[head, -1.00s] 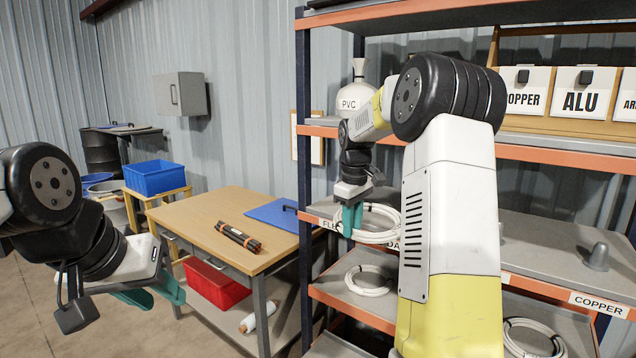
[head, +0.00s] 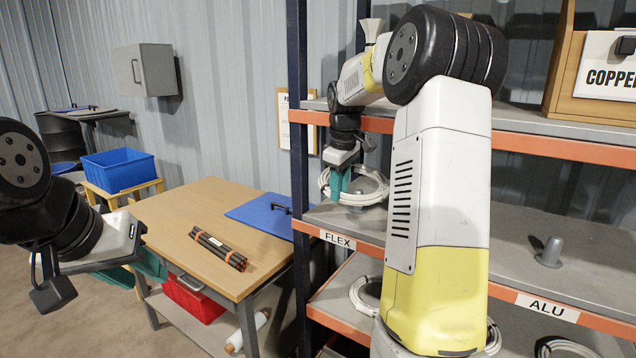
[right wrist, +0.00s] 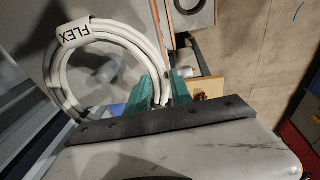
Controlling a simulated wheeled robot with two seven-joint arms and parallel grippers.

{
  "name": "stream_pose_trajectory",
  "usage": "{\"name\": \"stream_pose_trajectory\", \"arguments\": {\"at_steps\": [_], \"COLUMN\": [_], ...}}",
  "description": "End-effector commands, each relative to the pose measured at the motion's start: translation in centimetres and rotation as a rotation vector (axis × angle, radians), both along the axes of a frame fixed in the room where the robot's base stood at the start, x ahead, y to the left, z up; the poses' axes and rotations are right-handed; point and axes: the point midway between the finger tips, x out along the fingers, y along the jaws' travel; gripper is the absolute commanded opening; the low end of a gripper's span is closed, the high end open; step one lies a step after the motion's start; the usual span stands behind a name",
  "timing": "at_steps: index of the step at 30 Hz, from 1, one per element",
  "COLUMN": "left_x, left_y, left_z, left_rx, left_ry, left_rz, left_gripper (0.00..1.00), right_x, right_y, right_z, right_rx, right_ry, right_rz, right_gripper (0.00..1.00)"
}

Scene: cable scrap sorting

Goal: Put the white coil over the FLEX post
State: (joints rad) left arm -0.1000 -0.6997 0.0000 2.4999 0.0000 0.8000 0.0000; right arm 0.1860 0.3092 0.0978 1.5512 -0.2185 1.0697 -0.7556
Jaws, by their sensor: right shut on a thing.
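The white coil (head: 372,190) is held up over the FLEX section of the shelf (head: 400,232). It carries a tag reading FLEX in the right wrist view (right wrist: 76,32). My right gripper (head: 340,185) is shut on the coil's near side, with its teal fingers around the strands (right wrist: 162,92). A grey post (head: 357,208) shows just below the coil, partly hidden by it. Through the ring in the right wrist view a grey post shape (right wrist: 106,72) shows. I cannot tell whether the ring is around its tip. My left gripper (head: 138,270) is empty over the floor beside the table, fingers apart.
A bare ALU post (head: 550,252) stands to the right on the same shelf. More white coils (head: 362,295) lie on the shelf below. The blue-framed upright (head: 299,150) is left of the coil. The table (head: 190,235) holds dark cable pieces (head: 218,250) and a blue board (head: 265,214).

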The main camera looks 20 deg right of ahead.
Motion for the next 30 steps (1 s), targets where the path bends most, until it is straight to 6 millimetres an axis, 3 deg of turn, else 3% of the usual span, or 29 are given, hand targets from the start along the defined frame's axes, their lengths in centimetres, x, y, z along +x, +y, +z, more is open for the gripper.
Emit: {"name": "stream_pose_trajectory", "arguments": {"at_steps": [18,30], "left_x": [0.0,0.0], "left_y": [0.0,0.0], "left_z": [0.0,0.0], "left_rx": [0.0,0.0], "left_ry": [0.0,0.0], "left_rz": [0.0,0.0], "left_gripper": [0.36,0.36], "right_x": [0.0,0.0], "right_y": [0.0,0.0], "right_z": [-5.4,-6.0], "right_rx": [0.0,-0.001], "right_ry": [0.0,-0.002], "right_rz": [0.0,0.0], "right_gripper": [0.0,0.0]}}
